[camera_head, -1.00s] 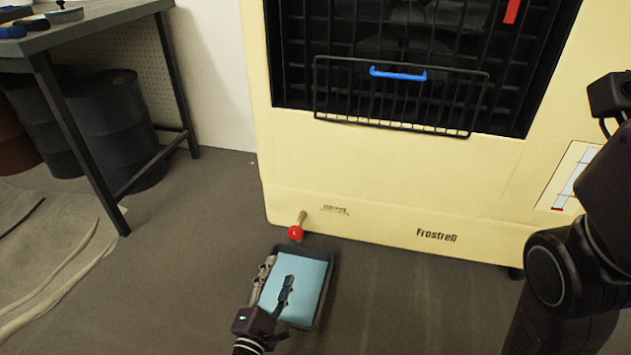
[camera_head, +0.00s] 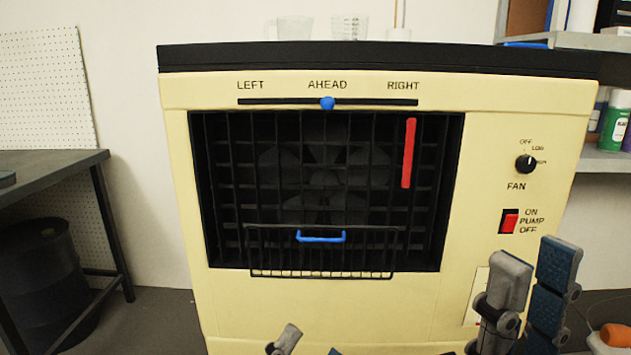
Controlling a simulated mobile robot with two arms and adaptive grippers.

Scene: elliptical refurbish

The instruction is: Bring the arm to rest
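My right gripper (camera_head: 536,256) rises at the lower right, in front of the cream cooler (camera_head: 330,305). Its grey finger and blue-padded finger stand upright, apart, with nothing visible between them. My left gripper (camera_head: 311,345) shows only its fingertips at the bottom edge, in front of the cooler's lower front. The tips are apart and I see nothing between them. The rest of both arms is out of view or hidden.
The cooler has a grille with a blue handle (camera_head: 321,238), a blue slider (camera_head: 327,103), a fan knob (camera_head: 526,163) and a red pump switch (camera_head: 510,221). A workbench (camera_head: 55,172) stands left. Shelves with bottles (camera_head: 614,128) are at right.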

